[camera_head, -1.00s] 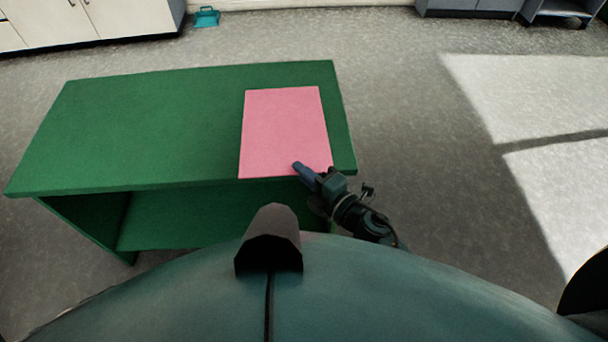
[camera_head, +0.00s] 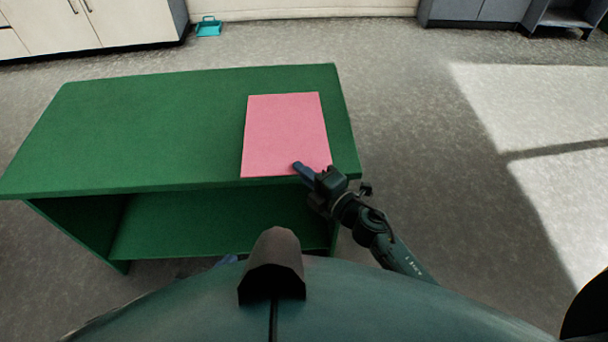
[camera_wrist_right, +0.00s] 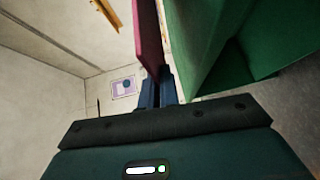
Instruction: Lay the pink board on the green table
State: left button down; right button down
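The pink board (camera_head: 286,135) is over the right part of the green table (camera_head: 150,125) in the head view, roughly flat, its near edge close to the table's front edge. My right gripper (camera_head: 303,171) is shut on that near edge, at its right corner. In the right wrist view the board (camera_wrist_right: 148,38) runs from the fingers (camera_wrist_right: 159,88), seen nearly edge-on. A narrow pale gap separates it from the green table (camera_wrist_right: 225,45), so it is held a little above the top.
The left part of the tabletop is bare. The table has an open shelf (camera_head: 220,225) underneath. Pale cabinets (camera_head: 110,20) and a teal dustpan-like item (camera_head: 208,27) stand at the back left, grey cabinets (camera_head: 475,12) at the back right. The floor right of the table is clear.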

jog(key=shift+w+f+b, duration=0.3)
jog(key=shift+f+b, duration=0.1)
jog(key=shift+f, duration=0.15)
pick_arm(q)
jog(key=shift+w+d+f+n+b, duration=0.1)
jog(key=shift+f+n+b, duration=0.3)
jog(key=shift+f+b, duration=0.95)
pick_arm(e)
jog(key=shift+w+f, duration=0.4)
jog(key=shift+f, duration=0.3)
jog(key=shift+w+f, duration=0.35)
jog(key=shift+f, duration=0.3)
pick_arm(q)
jog(key=shift+r, duration=0.25)
